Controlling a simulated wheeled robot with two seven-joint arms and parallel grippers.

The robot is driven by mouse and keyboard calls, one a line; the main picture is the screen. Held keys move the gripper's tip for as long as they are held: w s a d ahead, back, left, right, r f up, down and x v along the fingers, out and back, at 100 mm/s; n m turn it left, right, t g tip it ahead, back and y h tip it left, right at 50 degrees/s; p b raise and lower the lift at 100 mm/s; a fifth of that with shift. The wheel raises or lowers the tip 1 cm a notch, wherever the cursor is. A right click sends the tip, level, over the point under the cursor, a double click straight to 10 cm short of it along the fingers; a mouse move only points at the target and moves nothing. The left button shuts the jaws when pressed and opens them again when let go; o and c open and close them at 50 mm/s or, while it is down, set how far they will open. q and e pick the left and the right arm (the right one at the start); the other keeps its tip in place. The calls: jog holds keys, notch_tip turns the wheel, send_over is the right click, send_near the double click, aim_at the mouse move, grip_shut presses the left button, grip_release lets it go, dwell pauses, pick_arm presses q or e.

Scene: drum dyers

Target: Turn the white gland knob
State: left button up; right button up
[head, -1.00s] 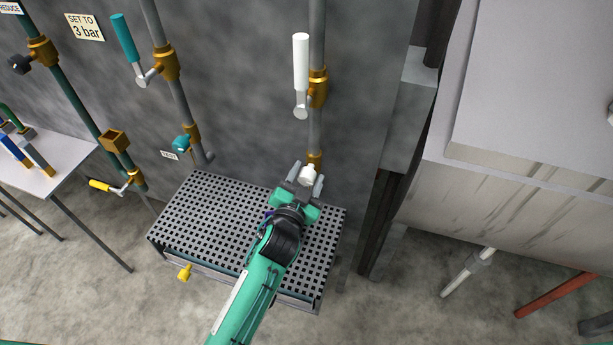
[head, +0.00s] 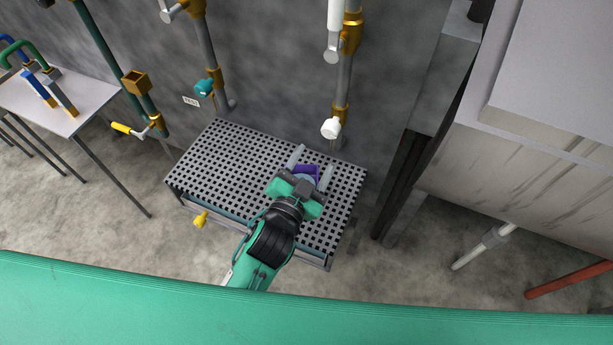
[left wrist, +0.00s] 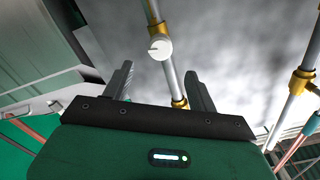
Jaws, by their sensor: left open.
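The white gland knob (head: 331,127) sits low on the right-hand grey pipe, just below a brass fitting (head: 341,110). It also shows in the left wrist view (left wrist: 160,48), as a round white face with a dark line, beyond the fingers. My left gripper (head: 312,163) is open, over the perforated grate, and clear of the knob, below it in the head view. In the left wrist view its two fingers (left wrist: 158,80) stand apart with no knob between them. My right gripper is not in view.
A purple object (head: 306,170) shows between the fingers, apparently on the grate (head: 228,160). A white-handled valve (head: 334,45) is above the knob, and a teal knob (head: 203,88) is on the pipe to the left. A large pale vessel (head: 530,170) stands at the right.

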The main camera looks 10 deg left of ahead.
pick_arm(q)
jog(key=shift+v, duration=1.45)
jog(key=shift+a, duration=0.1)
